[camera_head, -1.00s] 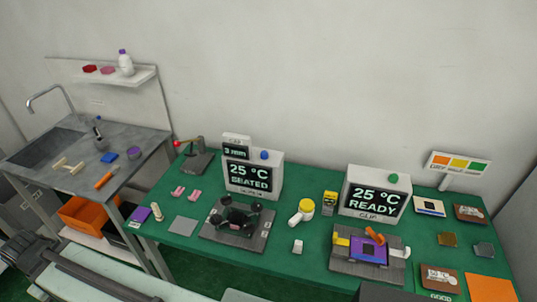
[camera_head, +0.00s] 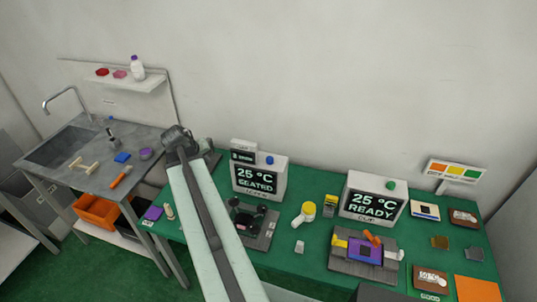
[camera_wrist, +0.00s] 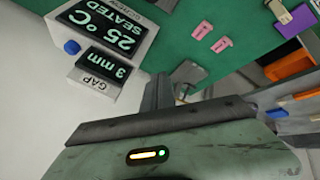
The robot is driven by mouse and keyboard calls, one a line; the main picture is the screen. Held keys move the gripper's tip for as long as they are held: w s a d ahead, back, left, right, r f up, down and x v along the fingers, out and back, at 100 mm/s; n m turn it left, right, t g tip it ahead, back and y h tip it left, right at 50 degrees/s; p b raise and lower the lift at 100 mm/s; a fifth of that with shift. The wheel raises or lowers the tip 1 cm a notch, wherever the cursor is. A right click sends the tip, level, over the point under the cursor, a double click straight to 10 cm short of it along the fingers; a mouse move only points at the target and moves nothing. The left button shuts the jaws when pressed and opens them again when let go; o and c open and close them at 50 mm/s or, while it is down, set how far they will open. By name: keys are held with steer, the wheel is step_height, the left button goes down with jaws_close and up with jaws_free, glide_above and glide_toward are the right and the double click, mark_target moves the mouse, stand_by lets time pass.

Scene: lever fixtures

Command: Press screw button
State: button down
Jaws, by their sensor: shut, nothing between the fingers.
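A box with a "25 °C SEATED" display (camera_head: 256,180) stands at the back of the green table. A round blue button (camera_head: 269,160) sits on its top; its small front label is too blurred to read surely. In the wrist view the blue button (camera_wrist: 71,47) shows at the left, with the picture upside down. My gripper (camera_head: 177,140) is shut and empty, raised left of that box and apart from the button. A second box with a "25 °C READY" display (camera_head: 373,202) has a green button (camera_head: 390,186) on top.
A small "3 mm" gap display (camera_wrist: 100,75) stands beside the seated box. A black clamp fixture (camera_head: 250,220) is in front, partly behind my arm. Pink pieces (camera_wrist: 203,30) lie on the table. A sink bench (camera_head: 90,150) stands left.

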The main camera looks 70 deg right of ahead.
steer(key=s+d+r+m+g+h+p, duration=0.1)
steer(key=s+d+r+m, duration=0.15)
steer(key=s+d, duration=0.65)
step_height(320, 180, up, 3)
steer(key=g+h, duration=0.1)
steer(key=g, duration=0.1)
glide_above(268, 159)
steer(key=shift+s+r+m+p, duration=0.1)
steer(key=shift+s+m+p, duration=0.1)
steer(key=shift+m+p, duration=0.25)
step_height(268, 159, down, 9)
steer(key=b, duration=0.9)
steer(key=shift+r, duration=0.1)
steer(key=shift+w+f+b, duration=0.1)
steer(key=shift+f+b, duration=0.3)
steer(key=shift+f, duration=0.05)
